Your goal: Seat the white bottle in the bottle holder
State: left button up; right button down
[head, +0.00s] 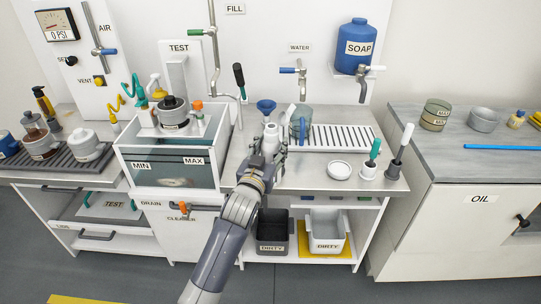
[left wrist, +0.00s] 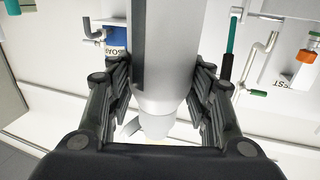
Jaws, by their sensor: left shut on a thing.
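The white bottle (head: 271,137) is held in my left gripper (head: 265,155) above the steel counter, in front of the sink area. In the left wrist view the bottle (left wrist: 165,60) is a large pale cylinder that narrows to a neck. The fingers of my left gripper (left wrist: 160,100) close on it from both sides. The gripper hides the bottle's lower part in the head view, and I cannot tell its clearance from the counter. I cannot pick out the bottle holder with certainty. My right gripper is not in view.
A water tank (head: 170,170) stands left. Some bare counter (head: 310,178) lies right of my gripper.

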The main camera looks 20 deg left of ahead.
pick_arm(q)
jog(key=w+a+b, duration=0.2)
jog(key=w+b, duration=0.1)
jog(key=w, duration=0.7)
jog(key=shift+w+a+f+b, duration=0.15)
jog(key=shift+w+a+b, duration=0.1)
jog(key=shift+a+b, duration=0.15)
